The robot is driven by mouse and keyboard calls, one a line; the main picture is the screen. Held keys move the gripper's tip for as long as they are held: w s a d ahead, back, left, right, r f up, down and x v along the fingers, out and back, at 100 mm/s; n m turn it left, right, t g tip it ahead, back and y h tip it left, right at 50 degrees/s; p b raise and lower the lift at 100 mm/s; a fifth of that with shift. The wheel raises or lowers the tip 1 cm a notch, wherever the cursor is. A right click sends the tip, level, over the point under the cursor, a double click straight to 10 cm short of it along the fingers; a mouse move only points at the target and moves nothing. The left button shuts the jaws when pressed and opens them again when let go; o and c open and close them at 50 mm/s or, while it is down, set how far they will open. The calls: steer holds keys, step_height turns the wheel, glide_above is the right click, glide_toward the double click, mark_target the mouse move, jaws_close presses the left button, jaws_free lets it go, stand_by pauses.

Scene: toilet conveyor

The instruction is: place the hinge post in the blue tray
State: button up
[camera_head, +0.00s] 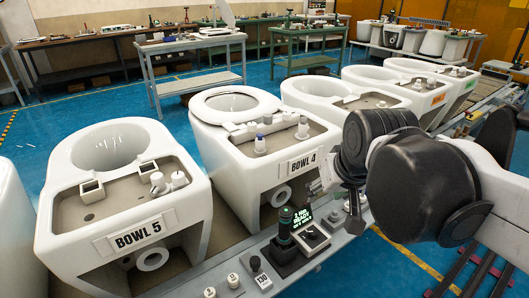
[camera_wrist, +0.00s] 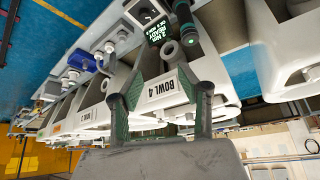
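Small white posts stand on the rear decks of the toilet bowls. Two are on BOWL 4, one left (camera_head: 260,143) and one right (camera_head: 302,128), and a pair (camera_head: 168,182) is on BOWL 5. I cannot tell which is the hinge post. My gripper (camera_wrist: 160,93) is open and empty in the wrist view, its two fingers apart with the BOWL 4 plate (camera_wrist: 162,88) seen between them. In the head view my arm hides most of it.
BOWL 4 (camera_head: 235,105) has a seat ring; BOWL 5 (camera_head: 105,150) stands left of it. A dark cylinder with a green band (camera_head: 286,225) and a green-text display (camera_head: 303,219) stand on the front rail. More bowls line up right. Workbenches stand behind on blue floor.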

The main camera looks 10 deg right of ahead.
steer(key=s+a+f+n+t, duration=0.1)
steer(key=s+a+f, duration=0.2)
steer(key=s, duration=0.2)
steer(key=shift+s+f, duration=0.15)
step_height(320, 180, up, 7)
steer(key=p, duration=0.6)
steer(key=shift+f+p, duration=0.2)
steer(key=shift+p, duration=0.1)
